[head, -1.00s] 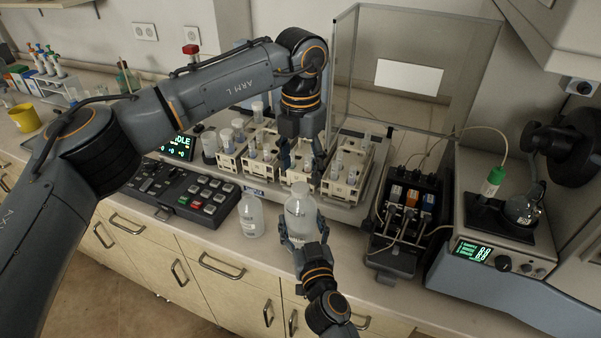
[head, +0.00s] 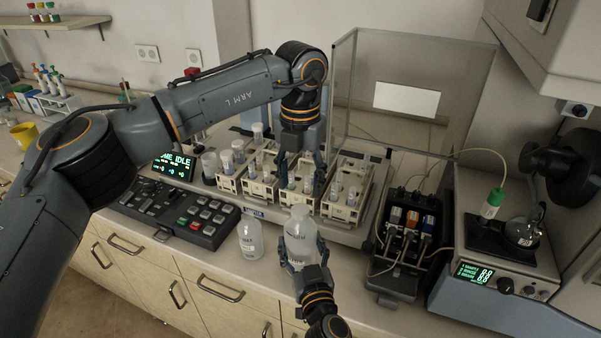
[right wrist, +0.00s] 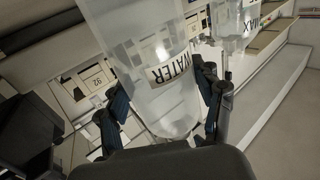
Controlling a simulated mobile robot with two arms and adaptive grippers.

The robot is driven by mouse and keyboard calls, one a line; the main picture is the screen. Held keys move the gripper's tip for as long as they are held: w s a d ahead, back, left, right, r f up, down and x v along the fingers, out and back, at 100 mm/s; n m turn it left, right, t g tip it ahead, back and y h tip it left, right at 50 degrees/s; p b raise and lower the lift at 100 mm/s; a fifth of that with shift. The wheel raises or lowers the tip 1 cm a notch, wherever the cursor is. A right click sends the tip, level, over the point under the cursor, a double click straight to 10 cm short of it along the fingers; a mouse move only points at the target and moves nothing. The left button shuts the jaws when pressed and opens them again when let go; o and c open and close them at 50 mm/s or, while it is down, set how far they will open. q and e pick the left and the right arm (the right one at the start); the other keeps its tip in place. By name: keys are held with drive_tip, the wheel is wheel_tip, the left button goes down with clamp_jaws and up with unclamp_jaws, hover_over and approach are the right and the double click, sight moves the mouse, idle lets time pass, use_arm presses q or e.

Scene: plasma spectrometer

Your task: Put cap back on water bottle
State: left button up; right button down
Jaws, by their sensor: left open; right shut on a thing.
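The water bottle (head: 301,242) is clear and stands upright at the counter's front. In the right wrist view its WATER label (right wrist: 170,68) shows. My right gripper (head: 304,262) is shut around the bottle's lower body; its fingers also show on both sides of the bottle in the right wrist view (right wrist: 163,108). My left gripper (head: 299,184) points down, open, just above and behind the bottle top in the head view. A pale top (head: 300,211) shows on the bottle; I cannot tell whether it is the cap or bare neck. I make out no separate cap.
A second clear bottle (head: 250,240) stands close to the left. Behind are white vial racks (head: 345,203) on a tray. A keypad (head: 178,214) lies left, a pump unit (head: 400,245) and an instrument with a green display (head: 472,272) right. A clear screen (head: 410,90) rises behind.

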sight(300, 209)
use_arm(q)
drive_tip(key=shift+f, duration=3.2)
clamp_jaws()
drive_tip(key=m, duration=0.3)
drive_tip(key=shift+m, duration=0.3)
drive_tip(key=shift+o, duration=0.3)
unclamp_jaws()
